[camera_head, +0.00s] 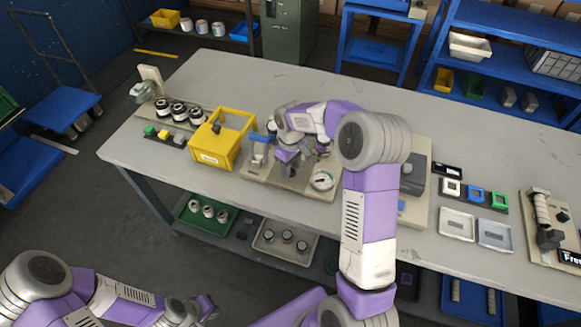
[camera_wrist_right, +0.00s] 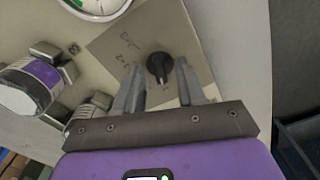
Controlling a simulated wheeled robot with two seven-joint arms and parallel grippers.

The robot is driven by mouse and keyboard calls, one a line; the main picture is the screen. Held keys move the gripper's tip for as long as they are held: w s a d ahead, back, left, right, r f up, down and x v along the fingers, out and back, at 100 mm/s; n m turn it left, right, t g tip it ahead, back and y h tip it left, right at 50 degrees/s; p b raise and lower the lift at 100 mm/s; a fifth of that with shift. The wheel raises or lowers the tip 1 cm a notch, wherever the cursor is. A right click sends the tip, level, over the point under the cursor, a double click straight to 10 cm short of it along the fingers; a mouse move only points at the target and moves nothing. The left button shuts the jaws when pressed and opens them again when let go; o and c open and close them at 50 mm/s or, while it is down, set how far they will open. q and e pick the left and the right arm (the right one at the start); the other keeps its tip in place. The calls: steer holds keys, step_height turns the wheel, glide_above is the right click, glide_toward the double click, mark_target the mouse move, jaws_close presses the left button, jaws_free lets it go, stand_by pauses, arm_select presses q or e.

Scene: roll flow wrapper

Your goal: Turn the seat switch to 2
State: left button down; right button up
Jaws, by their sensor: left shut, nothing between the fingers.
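In the head view, my right gripper (camera_head: 287,157) is over the beige fixture board (camera_head: 292,188), and my arm hides the knob. My left gripper (camera_head: 207,306) is shut and empty, low at the bottom left, away from the table.
A round dial gauge (camera_head: 322,180) sits on the board, also in the right wrist view (camera_wrist_right: 97,4). A yellow bin (camera_head: 215,148) stands left of the board, coloured trays to the right.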

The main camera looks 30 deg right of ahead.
steer(key=shift+f, duration=0.2)
steer(key=shift+c, duration=0.4)
jaws_close()
steer(key=shift+m, duration=0.4)
steer(key=m+p, duration=0.1)
steer(key=m, duration=0.1)
steer(key=shift+r+m, duration=0.1)
steer(key=shift+m, duration=0.2)
steer(key=shift+m+p, duration=0.35)
steer(key=shift+m, duration=1.35)
